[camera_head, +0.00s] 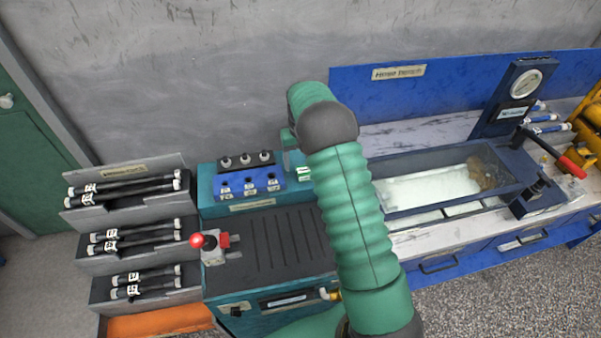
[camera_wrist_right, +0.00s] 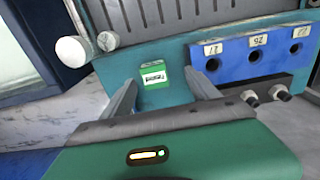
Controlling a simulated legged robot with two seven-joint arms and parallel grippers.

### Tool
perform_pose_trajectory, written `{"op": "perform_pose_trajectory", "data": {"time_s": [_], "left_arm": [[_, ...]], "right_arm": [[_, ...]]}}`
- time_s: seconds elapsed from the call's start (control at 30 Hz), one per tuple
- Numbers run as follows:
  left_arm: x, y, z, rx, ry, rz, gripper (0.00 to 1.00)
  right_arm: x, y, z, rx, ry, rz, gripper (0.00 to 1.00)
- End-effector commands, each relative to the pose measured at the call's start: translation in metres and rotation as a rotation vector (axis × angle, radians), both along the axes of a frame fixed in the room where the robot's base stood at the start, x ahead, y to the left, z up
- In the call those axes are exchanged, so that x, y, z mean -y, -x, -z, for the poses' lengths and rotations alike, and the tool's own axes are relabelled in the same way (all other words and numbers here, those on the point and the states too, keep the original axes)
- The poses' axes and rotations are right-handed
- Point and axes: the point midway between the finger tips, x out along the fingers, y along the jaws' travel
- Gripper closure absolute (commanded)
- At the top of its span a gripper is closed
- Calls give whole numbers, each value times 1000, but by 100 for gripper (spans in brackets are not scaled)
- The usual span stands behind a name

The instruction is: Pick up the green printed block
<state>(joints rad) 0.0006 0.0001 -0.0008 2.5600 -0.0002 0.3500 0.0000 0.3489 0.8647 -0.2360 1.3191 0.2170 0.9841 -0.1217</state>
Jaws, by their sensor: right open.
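The green printed block (camera_wrist_right: 153,85) has a white label with dark print. It sits on the teal bench top beside the blue block with numbered holes (camera_wrist_right: 255,52). In the head view the block (camera_head: 304,173) shows just left of my right arm, partly covered by it. My right gripper (camera_wrist_right: 160,79) is open, its two fingers on either side of the block in the wrist view. I cannot tell how far above it they are. In the head view the gripper (camera_head: 288,150) is mostly hidden behind its wrist. My left gripper is not in view.
A red-knobbed lever (camera_head: 197,241) rises at the front left of the ribbed bench top (camera_head: 270,245). Racks of black rods (camera_head: 125,236) stand left. A clear-sided tank (camera_head: 440,188) lies right of my arm.

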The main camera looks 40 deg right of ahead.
Motion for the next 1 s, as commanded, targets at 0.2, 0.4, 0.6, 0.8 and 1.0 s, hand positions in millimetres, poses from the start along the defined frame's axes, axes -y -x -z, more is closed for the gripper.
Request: {"op": "perform_pose_trajectory", "data": {"time_s": [0.2,0.4,0.6,0.8,1.0], "left_arm": [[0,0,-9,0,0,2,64],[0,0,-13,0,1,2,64],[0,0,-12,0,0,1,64],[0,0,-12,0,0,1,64],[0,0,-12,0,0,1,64]], "right_arm": [[4,-2,27,-1,-2,1,31],[2,-5,55,0,4,0,31],[1,-5,58,1,4,-1,31],[4,-5,59,2,1,1,54],[5,-4,59,1,0,1,81]]}}
